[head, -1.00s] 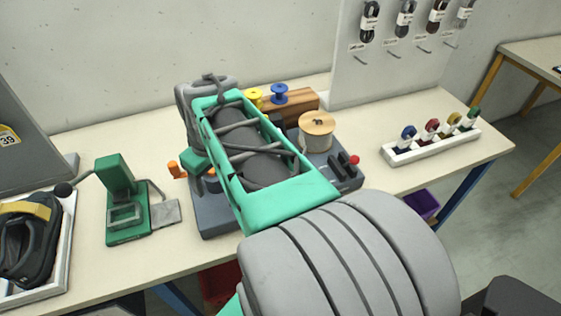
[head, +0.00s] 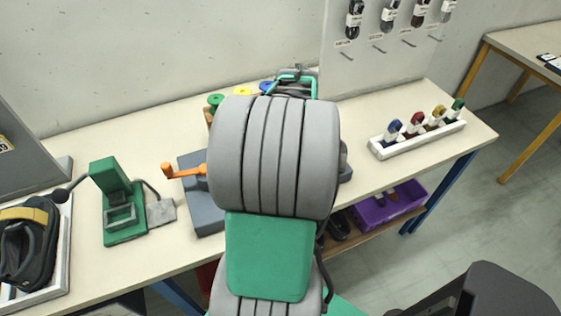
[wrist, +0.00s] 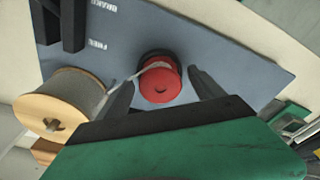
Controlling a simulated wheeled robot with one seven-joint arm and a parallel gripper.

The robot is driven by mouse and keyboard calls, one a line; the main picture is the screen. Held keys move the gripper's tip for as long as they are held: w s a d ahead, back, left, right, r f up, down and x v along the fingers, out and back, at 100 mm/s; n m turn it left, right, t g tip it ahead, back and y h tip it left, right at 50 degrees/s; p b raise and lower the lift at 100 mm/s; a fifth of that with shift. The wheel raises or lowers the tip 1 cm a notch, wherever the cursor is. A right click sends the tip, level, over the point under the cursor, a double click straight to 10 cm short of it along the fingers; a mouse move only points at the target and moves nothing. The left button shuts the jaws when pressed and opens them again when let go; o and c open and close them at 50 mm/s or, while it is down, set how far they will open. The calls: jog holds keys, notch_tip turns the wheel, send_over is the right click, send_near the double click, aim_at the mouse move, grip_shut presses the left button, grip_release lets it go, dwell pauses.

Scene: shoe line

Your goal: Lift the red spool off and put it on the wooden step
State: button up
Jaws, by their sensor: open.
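In the wrist view the red spool (wrist: 160,80) sits on the blue-grey machine base (wrist: 225,60), at a dark round mount. A pale strand runs from it to a large wooden reel (wrist: 68,97) of grey cord. My gripper (wrist: 163,92) is open, with one dark finger on each side of the red spool. I cannot tell whether either finger touches it. In the head view my arm hides the gripper, the red spool and most of the wooden step. A small edge of the step (head: 208,117) shows at the left of my arm, below green, yellow and blue spools.
An orange crank (head: 183,171) sticks out left of my arm. The green device (head: 120,205) stands further left. A black lever (wrist: 72,22) stands near the BRAKE and FREE labels.

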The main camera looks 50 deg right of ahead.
grip_shut()
dwell(0.8)
